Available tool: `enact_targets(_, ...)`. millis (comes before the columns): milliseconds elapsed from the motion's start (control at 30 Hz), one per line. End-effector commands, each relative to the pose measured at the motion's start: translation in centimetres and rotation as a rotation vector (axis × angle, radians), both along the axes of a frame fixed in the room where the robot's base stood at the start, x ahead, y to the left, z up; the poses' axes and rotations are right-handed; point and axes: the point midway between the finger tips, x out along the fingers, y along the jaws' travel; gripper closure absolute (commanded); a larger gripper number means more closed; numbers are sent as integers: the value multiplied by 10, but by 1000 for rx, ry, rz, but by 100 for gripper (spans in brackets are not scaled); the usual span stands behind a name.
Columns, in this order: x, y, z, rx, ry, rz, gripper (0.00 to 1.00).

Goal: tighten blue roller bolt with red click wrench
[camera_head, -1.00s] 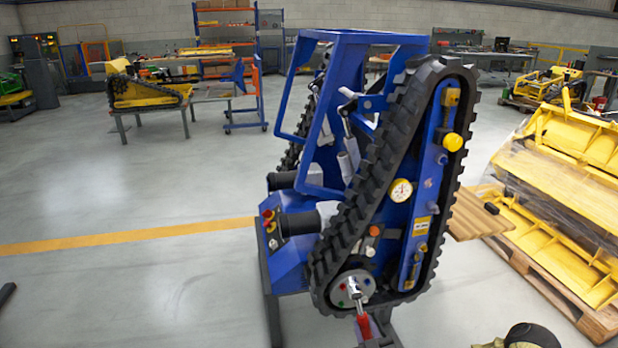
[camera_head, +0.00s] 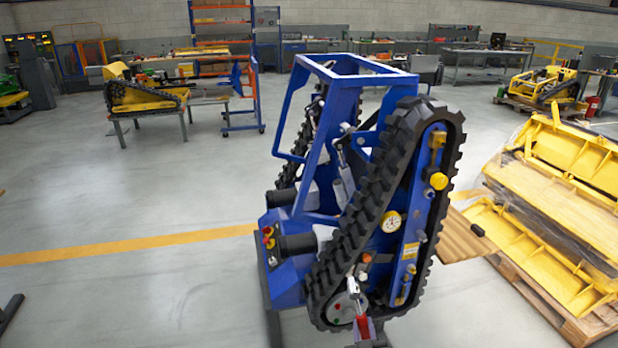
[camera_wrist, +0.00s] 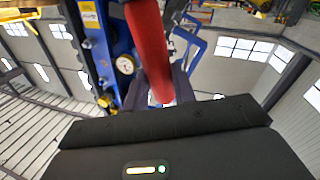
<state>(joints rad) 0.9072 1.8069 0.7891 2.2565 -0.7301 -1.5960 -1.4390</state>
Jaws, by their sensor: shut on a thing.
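The blue tracked carrier (camera_head: 310,200) stands tipped up on end, its black track facing me. Its grey roller plate (camera_head: 343,309) is at the bottom of the track, with small coloured bolts around it. I cannot clearly pick out the blue one. The click wrench has a red handle (camera_head: 363,327) and a silver head (camera_head: 353,288) that overlaps the plate; I cannot tell whether it sits on a bolt. The red handle also shows large in the wrist view (camera_wrist: 148,45). My gripper (camera_wrist: 160,97) is shut on the handle, below the roller.
Yellow steel parts on a wooden pallet (camera_head: 555,300) stand to the right. A black-and-blue carrier side plate with a gauge (camera_wrist: 125,64) is close beside the wrench. The grey floor at left is open, crossed by a yellow line (camera_head: 130,247).

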Motion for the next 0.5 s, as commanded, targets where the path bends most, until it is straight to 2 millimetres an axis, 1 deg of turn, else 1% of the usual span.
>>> enact_targets(100, 0, 2, 0, 1, -2, 4, 100)
enact_targets(267, 0, 0, 0, 0, -2, -1, 100)
enact_targets(333, -2, -1, -4, 0, -1, -3, 100)
enact_targets(433, -10, 0, -16, -1, 5, -5, 100)
enact_targets(500, -19, 0, -29, -2, 7, -5, 100)
